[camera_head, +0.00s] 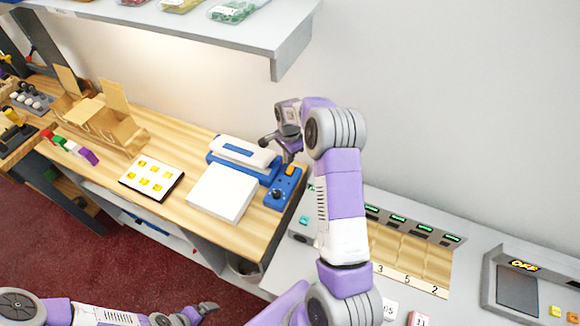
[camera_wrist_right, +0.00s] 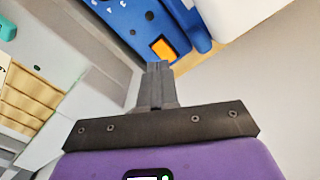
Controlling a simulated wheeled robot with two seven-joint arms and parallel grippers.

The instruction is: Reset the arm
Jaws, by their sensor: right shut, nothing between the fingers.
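My right arm, purple and white, reaches up the middle of the head view. Its dark gripper (camera_head: 288,154) is above the right end of a blue and white sealer-like device (camera_head: 243,154). In the right wrist view its fingers (camera_wrist_right: 157,68) are together with nothing between them. They are near the blue control panel (camera_wrist_right: 145,22) with an orange button (camera_wrist_right: 163,48); I cannot tell whether they touch it. My left arm lies low at the bottom left, and its gripper (camera_head: 205,308) is over the red floor, too small to tell open from shut.
A white block (camera_head: 220,192) and a white card with yellow squares (camera_head: 151,178) lie on the wooden bench. A cardboard holder (camera_head: 105,125) stands left. A grey shelf (camera_head: 200,28) overhangs the back. A grey counter with numbered wooden slots (camera_head: 410,262) and a display unit (camera_head: 520,285) is right.

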